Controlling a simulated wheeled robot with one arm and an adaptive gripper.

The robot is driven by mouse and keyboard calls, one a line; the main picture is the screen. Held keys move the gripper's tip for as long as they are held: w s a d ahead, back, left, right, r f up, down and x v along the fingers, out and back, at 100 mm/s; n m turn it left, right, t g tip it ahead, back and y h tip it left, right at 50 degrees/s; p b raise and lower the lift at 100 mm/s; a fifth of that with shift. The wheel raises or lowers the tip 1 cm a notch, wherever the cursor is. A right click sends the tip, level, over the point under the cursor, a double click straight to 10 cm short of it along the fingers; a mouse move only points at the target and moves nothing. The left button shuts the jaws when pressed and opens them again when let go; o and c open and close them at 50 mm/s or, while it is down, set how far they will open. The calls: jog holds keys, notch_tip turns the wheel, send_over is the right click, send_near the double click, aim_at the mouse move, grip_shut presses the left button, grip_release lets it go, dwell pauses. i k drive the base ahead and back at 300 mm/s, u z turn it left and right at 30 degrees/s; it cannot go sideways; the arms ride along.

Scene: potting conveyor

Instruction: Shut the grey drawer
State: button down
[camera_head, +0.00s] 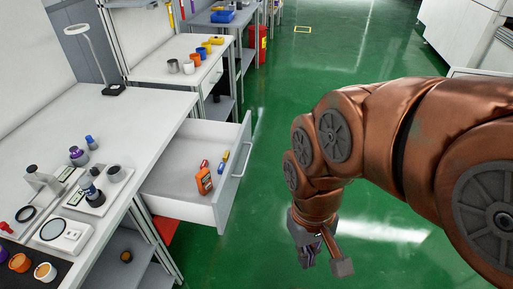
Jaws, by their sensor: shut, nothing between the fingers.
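The grey drawer (226,204) is pulled out from under the white worktop, with its front and bar handle (242,157) facing right. Inside it lie an orange bottle (204,181) and a few small red, blue and yellow items (223,161). My gripper (325,266) hangs from the copper-coloured arm, to the right of the drawer and nearer the camera. It is shut and empty, apart from the drawer front, over the green floor.
The near worktop (150,110) holds a lamp (100,60), bottles, a white scale (66,234) and cups. A second bench (170,50) with cups stands beyond. A red bin (257,45) is farther back. Green floor (275,130) is clear right of the drawer.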

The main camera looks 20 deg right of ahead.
aim_at(170, 188)
jog(key=u, duration=0.5)
jog(key=i, duration=1)
jog(key=z, duration=0.15)
